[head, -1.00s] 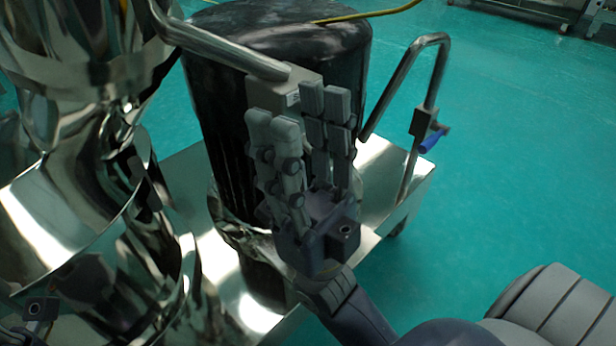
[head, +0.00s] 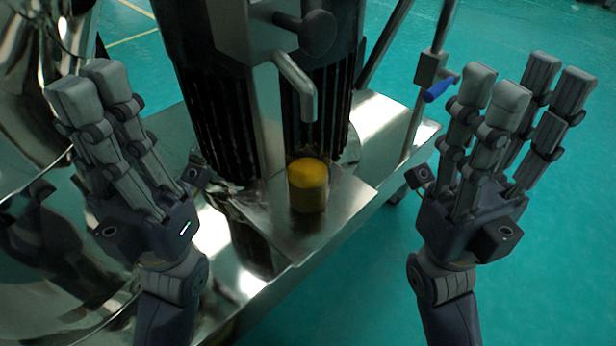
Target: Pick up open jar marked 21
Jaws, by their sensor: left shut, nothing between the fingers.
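A small clear jar with yellow-orange contents (head: 308,187) stands upright on a metal shelf (head: 262,222) below a bent metal spout (head: 298,82). No marking on it can be read, and I cannot tell for sure that its top is open. My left gripper (head: 92,88) is at the left, fingers up and closed together, empty and well apart from the jar. My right gripper (head: 525,85) is at the right, fingers up and spread in two groups with a gap between, empty and clear of the jar.
A dark ribbed cylinder (head: 215,110) stands right behind the jar. Shiny metal equipment (head: 30,110) fills the left. A metal handle bar with a blue lever (head: 440,88) rises behind the shelf, left of my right gripper. Green floor (head: 345,290) is open at the front right.

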